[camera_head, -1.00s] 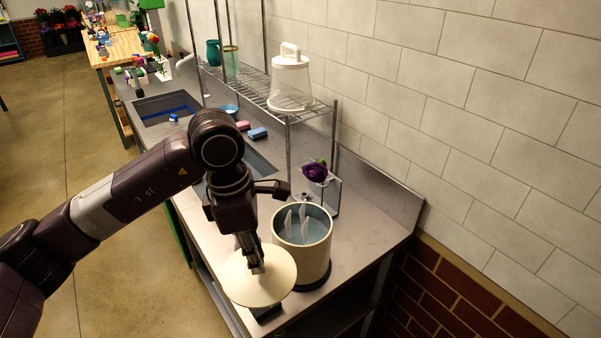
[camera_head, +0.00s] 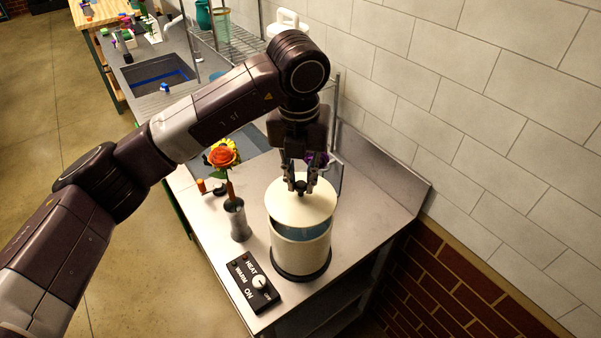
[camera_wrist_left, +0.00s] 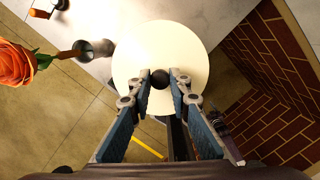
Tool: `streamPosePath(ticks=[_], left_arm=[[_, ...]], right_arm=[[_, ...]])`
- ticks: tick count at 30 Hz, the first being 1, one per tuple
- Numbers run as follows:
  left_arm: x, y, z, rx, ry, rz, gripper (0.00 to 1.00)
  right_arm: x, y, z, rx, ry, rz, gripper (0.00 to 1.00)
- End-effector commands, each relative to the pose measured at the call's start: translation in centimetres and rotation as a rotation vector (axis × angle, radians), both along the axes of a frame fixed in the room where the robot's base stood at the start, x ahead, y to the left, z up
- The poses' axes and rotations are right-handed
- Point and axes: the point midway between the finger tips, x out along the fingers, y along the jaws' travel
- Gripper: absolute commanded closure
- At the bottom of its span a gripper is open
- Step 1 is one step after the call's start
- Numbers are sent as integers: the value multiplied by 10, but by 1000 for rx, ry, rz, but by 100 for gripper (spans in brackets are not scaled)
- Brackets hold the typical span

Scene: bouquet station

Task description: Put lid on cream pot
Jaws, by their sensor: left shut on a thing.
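The cream pot (camera_head: 301,256) stands on a dark base near the counter's front corner. The round cream lid (camera_head: 289,207) is above its mouth, tilted or offset toward the back, with bluish interior showing below its front edge. My left gripper (camera_head: 301,187) is shut on the lid's dark knob. In the left wrist view the fingertips (camera_wrist_left: 159,84) close around the knob at the middle of the lid (camera_wrist_left: 165,45), which hides the pot. I cannot tell whether the lid touches the rim. My right gripper is not in view.
A control box (camera_head: 253,282) with a dial sits front-left of the pot. A grey vase (camera_head: 236,220) with an orange rose (camera_head: 222,155) stands left of it. A wire rack (camera_head: 232,45) stands behind, and the tiled wall (camera_head: 440,100) is at right.

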Motion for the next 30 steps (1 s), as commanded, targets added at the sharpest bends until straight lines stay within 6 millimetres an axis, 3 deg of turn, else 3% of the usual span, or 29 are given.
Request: streamPosePath(ticks=[3,7,16,30], left_arm=[[0,0,-7,0,0,-1,100],[0,0,-16,0,0,-2,100],[0,0,-37,-1,-2,-3,100],[0,0,-39,-1,-1,-3,100]], right_arm=[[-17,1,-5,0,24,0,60],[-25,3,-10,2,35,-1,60],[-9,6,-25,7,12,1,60],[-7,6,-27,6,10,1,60]])
